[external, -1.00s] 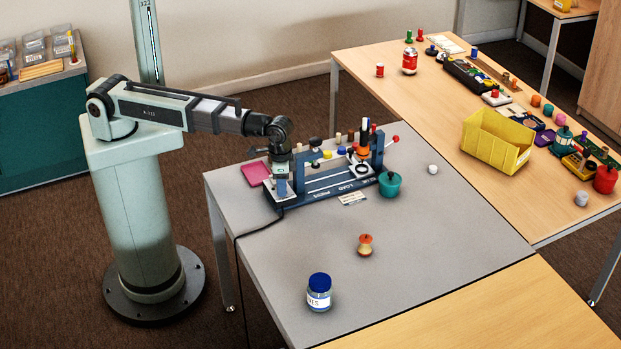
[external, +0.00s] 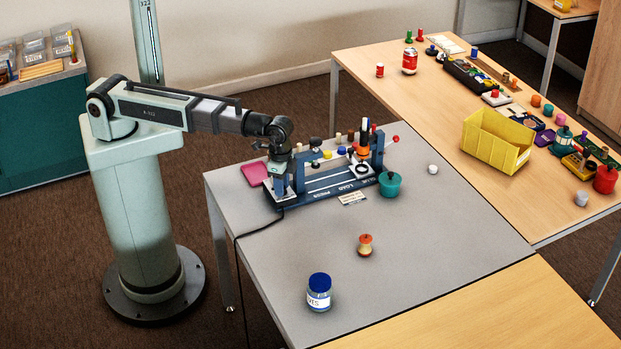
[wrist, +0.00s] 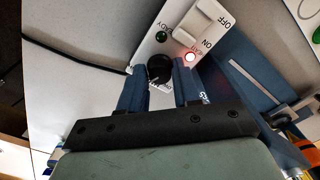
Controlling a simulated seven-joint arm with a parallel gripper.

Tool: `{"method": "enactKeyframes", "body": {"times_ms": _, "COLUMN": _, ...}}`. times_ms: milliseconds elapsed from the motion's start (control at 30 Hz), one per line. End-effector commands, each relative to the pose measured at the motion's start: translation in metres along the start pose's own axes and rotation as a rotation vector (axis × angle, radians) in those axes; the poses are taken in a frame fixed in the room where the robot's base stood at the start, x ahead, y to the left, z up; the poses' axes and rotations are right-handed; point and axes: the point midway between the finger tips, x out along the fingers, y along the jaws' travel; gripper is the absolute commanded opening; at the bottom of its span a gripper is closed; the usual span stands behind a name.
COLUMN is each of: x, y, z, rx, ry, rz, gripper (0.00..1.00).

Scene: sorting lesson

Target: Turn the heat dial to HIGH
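The heat dial (wrist: 160,68) is a round black knob on the white control panel at the left end of a blue press. It shows in the wrist view between my two fingers; its pointer is too dark to read, and the lettering beside it is partly covered. My gripper (wrist: 161,72) points down at the panel, with the blue fingertips close against both sides of the dial. In the external view my gripper (external: 281,187) stands over the left end of the press (external: 325,188) and hides the dial.
The panel has a white OFF/ON switch (wrist: 207,24), a lit red lamp (wrist: 190,57) and a dark green READY lamp (wrist: 162,36). A pink tray (external: 254,173) lies left of the press, a teal pot (external: 389,184) to its right. The grey table's front is mostly clear.

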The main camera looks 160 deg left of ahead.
Motion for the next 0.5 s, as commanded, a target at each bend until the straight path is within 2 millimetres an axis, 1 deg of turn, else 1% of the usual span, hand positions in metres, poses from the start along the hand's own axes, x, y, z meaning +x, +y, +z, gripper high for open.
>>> {"method": "enactKeyframes", "body": {"times_ms": 33, "x": -0.0007, "y": -0.0001, "z": -0.0012, "rx": 0.000, "ry": 0.003, "rz": 0.000, "gripper": 0.36}}
{"method": "enactKeyframes", "body": {"times_ms": 100, "x": -0.0006, "y": -0.0001, "z": -0.0012, "rx": -0.001, "ry": 0.003, "rz": 0.000, "gripper": 0.42}}
{"method": "enactKeyframes", "body": {"times_ms": 367, "x": -0.0010, "y": 0.0000, "z": -0.0007, "rx": -0.001, "ry": 0.002, "rz": 0.000, "gripper": 0.42}}
{"method": "enactKeyframes", "body": {"times_ms": 500, "x": -0.0078, "y": 0.0000, "z": -0.0009, "rx": -0.001, "ry": 0.003, "rz": 0.000, "gripper": 0.42}}
